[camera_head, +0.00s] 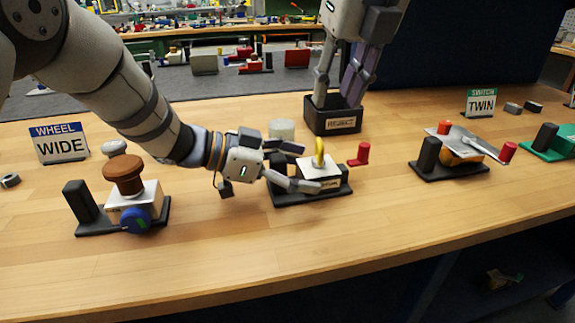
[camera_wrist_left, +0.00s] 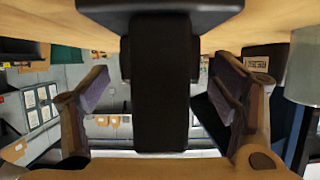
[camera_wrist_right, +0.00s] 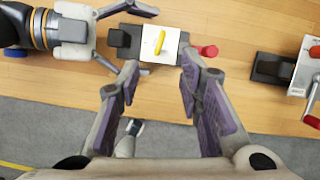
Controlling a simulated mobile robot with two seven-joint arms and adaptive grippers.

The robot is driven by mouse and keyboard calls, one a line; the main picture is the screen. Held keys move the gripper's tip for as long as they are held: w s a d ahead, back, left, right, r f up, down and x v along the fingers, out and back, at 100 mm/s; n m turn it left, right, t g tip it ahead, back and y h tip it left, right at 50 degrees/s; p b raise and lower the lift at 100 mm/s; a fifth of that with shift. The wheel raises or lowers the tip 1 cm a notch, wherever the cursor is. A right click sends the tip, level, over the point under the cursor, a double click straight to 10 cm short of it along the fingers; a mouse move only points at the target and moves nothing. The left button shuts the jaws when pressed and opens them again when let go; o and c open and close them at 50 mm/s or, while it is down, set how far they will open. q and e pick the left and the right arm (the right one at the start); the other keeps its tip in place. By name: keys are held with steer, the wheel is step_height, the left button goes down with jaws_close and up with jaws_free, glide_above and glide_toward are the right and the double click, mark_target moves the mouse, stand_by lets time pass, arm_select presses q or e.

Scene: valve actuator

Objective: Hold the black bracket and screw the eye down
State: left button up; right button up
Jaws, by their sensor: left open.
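The middle unit has a black base (camera_head: 287,198), a white-topped block (camera_head: 322,171) and a yellow eye (camera_head: 319,155) standing upright on it. The black bracket stands at the base's left end, best seen in the right wrist view (camera_wrist_right: 118,39). In the left wrist view the bracket (camera_wrist_left: 160,85) fills the middle. My left gripper (camera_head: 299,168) is open, with one finger on each side of the bracket. Contact cannot be told. My right gripper (camera_head: 336,98) is open and empty. In the right wrist view its fingers (camera_wrist_right: 162,88) point toward the unit, with the eye beyond them.
A red knob (camera_head: 361,153) sticks out at the unit's right. A black labelled box (camera_head: 333,121) and a pale translucent block (camera_head: 281,129) stand behind it. A brown-wheel unit (camera_head: 123,176) is at left, a red-handled lever unit (camera_head: 460,155) at right. The front table strip is clear.

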arm_select(q)
steer(key=c, duration=1.5)
steer(key=shift+c, duration=0.9)
arm_select(e)
steer(key=shift+c, duration=0.5)
step_height(320, 180, down, 5)
steer(key=d+n+h, duration=0.3)
steer(key=h, duration=0.1)
steer(key=n+t+y, duration=0.5)
steer(key=n+t, duration=0.9)
steer(key=n, duration=1.3)
glide_toward(322, 150)
steer(key=shift+w, duration=0.15)
steer(key=w, duration=0.3)
steer(key=w+a, duration=0.1)
steer(key=w, duration=0.3)
steer(key=w+a, duration=0.1)
steer(key=w, duration=0.3)
steer(key=shift+w, duration=0.25)
jaws_close()
